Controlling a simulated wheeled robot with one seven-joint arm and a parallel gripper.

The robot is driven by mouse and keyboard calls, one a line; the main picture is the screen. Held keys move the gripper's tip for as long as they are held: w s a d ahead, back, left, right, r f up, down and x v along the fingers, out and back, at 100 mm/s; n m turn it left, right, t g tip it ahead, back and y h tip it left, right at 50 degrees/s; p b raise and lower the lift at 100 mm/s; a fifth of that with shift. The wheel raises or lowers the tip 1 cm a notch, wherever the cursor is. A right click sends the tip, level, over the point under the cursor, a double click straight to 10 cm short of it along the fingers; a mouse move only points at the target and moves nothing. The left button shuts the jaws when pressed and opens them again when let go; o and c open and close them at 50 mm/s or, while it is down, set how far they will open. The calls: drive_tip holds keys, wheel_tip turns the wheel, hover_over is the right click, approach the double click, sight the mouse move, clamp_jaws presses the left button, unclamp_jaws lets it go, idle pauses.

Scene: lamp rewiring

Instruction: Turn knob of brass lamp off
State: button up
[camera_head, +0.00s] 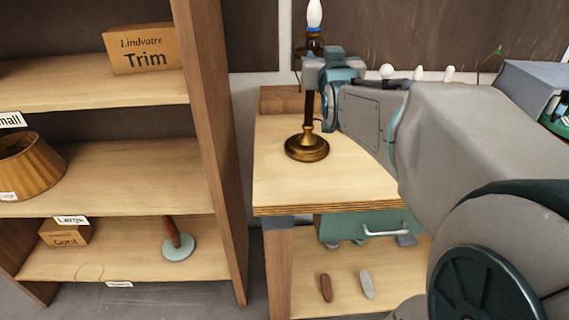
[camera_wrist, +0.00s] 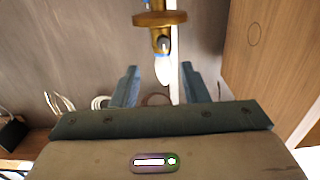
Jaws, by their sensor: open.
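The brass lamp (camera_head: 307,148) stands upright on the wooden bench, with a round brass base, a dark stem and a white bulb (camera_head: 314,14) on top. My gripper (camera_head: 322,68) is at the upper stem, below the bulb, and hides part of the lamp. In the wrist view my gripper (camera_wrist: 159,70) has its two fingers apart with nothing clamped. The white bulb (camera_wrist: 163,70) and brass socket (camera_wrist: 160,40) appear there between and beyond the fingers, bulb pointing down in the picture. I cannot make out the knob clearly.
A shelf unit (camera_head: 208,120) stands left of the bench, holding a Trim box (camera_head: 142,48) and a lampshade (camera_head: 28,160). A blue-grey case (camera_head: 530,88) is at the bench's right. A green drawer (camera_head: 370,226) is under the top. The front bench top (camera_head: 290,188) is clear.

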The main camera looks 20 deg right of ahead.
drive_tip(key=s+a+f+n+g+y+p, duration=0.1)
drive_tip(key=s+a+f+g+y, duration=0.1)
drive_tip(key=s+a+f+g, duration=0.3)
drive_tip(key=s+a+f+n+g+y+p, duration=0.1)
drive_tip(key=s+a+f+g+y+p, duration=0.1)
drive_tip(key=s+a+f+g, duration=0.2)
drive_tip(key=shift+s+a+f+g, duration=0.4)
drive_tip(key=shift+s+a+f, duration=0.95)
drive_tip(key=shift+s+f, duration=1.45)
drive_tip(key=shift+x, duration=0.85)
drive_tip(key=s+a+f+n+g+y, duration=0.1)
drive_tip(key=s+a+f+g, duration=0.2)
drive_tip(key=s, duration=0.6)
wheel_tip(320, 180, down, 2)
drive_tip(key=shift+a+f+g, duration=0.25)
drive_tip(key=shift+g, duration=0.65)
